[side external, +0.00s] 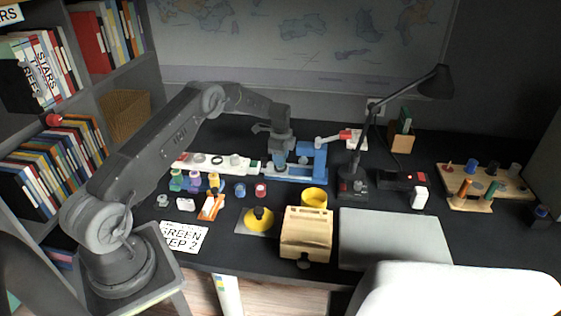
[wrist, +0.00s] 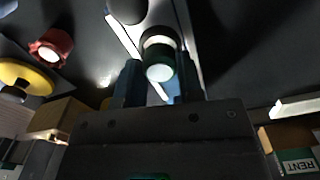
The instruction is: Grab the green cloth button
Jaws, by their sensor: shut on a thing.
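My gripper (side external: 278,160) is lowered beside the blue press (side external: 308,162), near the right end of the white strip. In the wrist view its two fingers (wrist: 158,84) are shut on a small dark green round piece with a pale end face, which I take as the green cloth button (wrist: 160,72). A dark round part with a pale ring shows just beyond it. In the side view the fingers hide the held piece, and I cannot tell whether it touches anything below.
The white strip (side external: 215,162) holds several round parts. Small coloured jars (side external: 194,181) stand in front. A grey laptop (side external: 392,240) lies front right.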

